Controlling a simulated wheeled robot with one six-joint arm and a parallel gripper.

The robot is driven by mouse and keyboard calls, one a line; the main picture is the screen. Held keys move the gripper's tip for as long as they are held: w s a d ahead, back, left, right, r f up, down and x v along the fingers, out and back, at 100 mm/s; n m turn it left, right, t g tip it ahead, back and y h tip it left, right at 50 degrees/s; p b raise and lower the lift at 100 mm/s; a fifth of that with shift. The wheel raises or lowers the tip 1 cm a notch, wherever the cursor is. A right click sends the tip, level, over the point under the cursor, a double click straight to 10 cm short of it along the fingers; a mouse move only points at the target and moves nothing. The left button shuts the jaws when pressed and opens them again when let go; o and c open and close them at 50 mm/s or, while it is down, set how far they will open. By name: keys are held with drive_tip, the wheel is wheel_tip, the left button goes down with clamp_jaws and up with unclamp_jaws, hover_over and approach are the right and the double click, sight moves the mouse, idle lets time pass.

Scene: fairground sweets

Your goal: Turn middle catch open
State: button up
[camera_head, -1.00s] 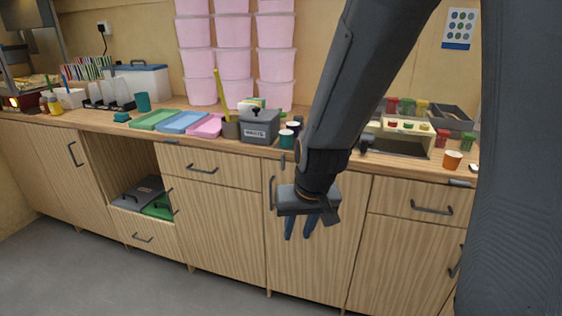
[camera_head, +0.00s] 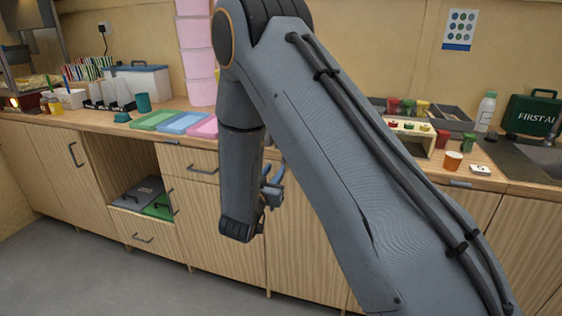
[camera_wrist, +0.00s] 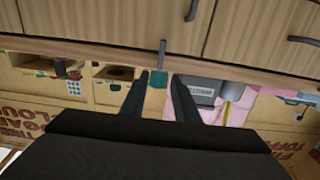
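The middle catch (camera_wrist: 162,54) is a small grey bar at the counter's front edge in the wrist view. It lies across the edge, pointing toward the cabinet doors. My gripper (camera_wrist: 157,86) is open and empty, with its dark fingertips on either side of the line to the catch and apart from it. In the head view my gripper (camera_head: 272,186) is in front of the middle cabinet door, facing the counter; my arm hides the catch there. Two other catches, left (camera_head: 170,141) and right (camera_head: 460,183), lie along the counter edge.
A door handle (camera_wrist: 192,9) and a drawer handle (camera_wrist: 303,40) jut from the fronts. The floor (camera_head: 90,270) before the cabinets is clear.

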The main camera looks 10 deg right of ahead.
sight(283, 163)
drive_tip(key=shift+p+x, duration=0.65)
drive_tip(key=shift+x, duration=3.2)
clamp_jaws()
